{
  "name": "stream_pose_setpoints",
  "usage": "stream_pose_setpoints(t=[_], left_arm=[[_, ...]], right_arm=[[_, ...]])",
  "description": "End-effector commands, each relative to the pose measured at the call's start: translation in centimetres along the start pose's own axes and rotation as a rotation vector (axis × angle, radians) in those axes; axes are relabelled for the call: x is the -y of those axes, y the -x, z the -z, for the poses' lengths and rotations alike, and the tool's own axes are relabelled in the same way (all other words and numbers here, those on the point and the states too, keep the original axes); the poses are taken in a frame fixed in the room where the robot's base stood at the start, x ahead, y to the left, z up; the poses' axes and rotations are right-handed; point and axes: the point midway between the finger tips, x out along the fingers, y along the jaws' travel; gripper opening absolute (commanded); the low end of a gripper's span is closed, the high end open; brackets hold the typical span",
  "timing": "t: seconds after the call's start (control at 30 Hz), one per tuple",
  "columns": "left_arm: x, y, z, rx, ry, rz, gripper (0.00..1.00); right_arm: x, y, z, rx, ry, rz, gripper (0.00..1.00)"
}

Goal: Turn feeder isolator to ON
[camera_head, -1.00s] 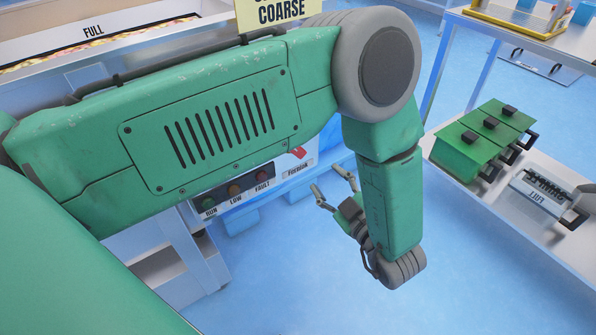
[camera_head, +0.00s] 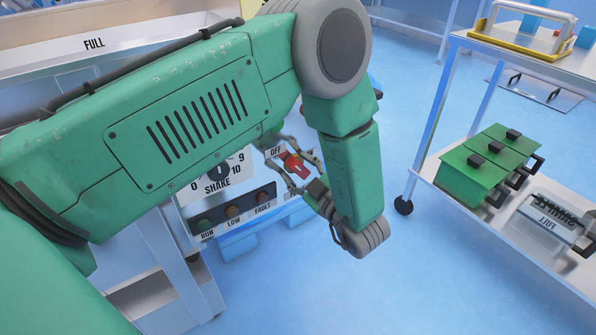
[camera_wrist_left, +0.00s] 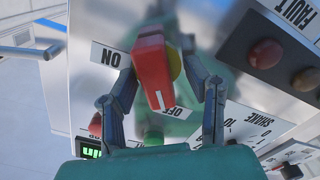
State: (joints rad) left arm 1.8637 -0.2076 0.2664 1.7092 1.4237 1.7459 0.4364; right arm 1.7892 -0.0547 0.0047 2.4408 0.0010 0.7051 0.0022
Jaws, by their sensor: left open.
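The red feeder isolator handle (camera_head: 295,165) is on the front panel, beside its OFF label (camera_head: 275,152). In the left wrist view the red handle (camera_wrist_left: 152,70) is near the middle, with the ON label (camera_wrist_left: 108,55) to its left and the OFF label (camera_wrist_left: 178,111) below right. Its narrow end slants down toward the OFF side. My left gripper (camera_head: 287,167) is at the panel, open, with one finger on each side of the handle. In the left wrist view the gripper (camera_wrist_left: 162,68) straddles the handle; I cannot tell whether the fingers touch it. My right gripper is out of view.
A SHAKE dial (camera_head: 218,169) and RUN, LOW and FAULT lamps (camera_head: 233,211) are left of the isolator. My left arm covers much of the machine. A cart shelf (camera_head: 455,190) with green boxes (camera_head: 488,160) stands at the right. Blue floor lies between.

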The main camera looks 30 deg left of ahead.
Motion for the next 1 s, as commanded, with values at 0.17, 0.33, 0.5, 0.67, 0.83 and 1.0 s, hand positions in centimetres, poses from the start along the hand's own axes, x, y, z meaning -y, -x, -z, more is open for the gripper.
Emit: stream_pose_setpoints(t=[0.17,0.33,0.5,0.67,0.83,1.0], left_arm=[[-0.1,-0.3,0.0,0.000,-0.001,-0.002,0.43],[-0.1,-0.3,0.0,0.000,-0.001,-0.002,0.43],[-0.1,-0.3,0.0,0.001,0.000,-0.002,0.00],[-0.1,-0.4,0.0,0.001,-0.001,-0.002,0.00],[-0.2,-0.5,0.1,-0.001,-0.028,-0.001,0.00],[-0.3,-0.5,0.2,-0.001,-0.106,-0.001,0.00]], right_arm=[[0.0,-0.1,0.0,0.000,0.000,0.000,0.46],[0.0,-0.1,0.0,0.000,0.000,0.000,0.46],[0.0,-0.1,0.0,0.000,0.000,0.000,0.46],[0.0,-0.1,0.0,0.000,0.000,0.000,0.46],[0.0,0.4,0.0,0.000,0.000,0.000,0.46],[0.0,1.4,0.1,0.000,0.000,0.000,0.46]])
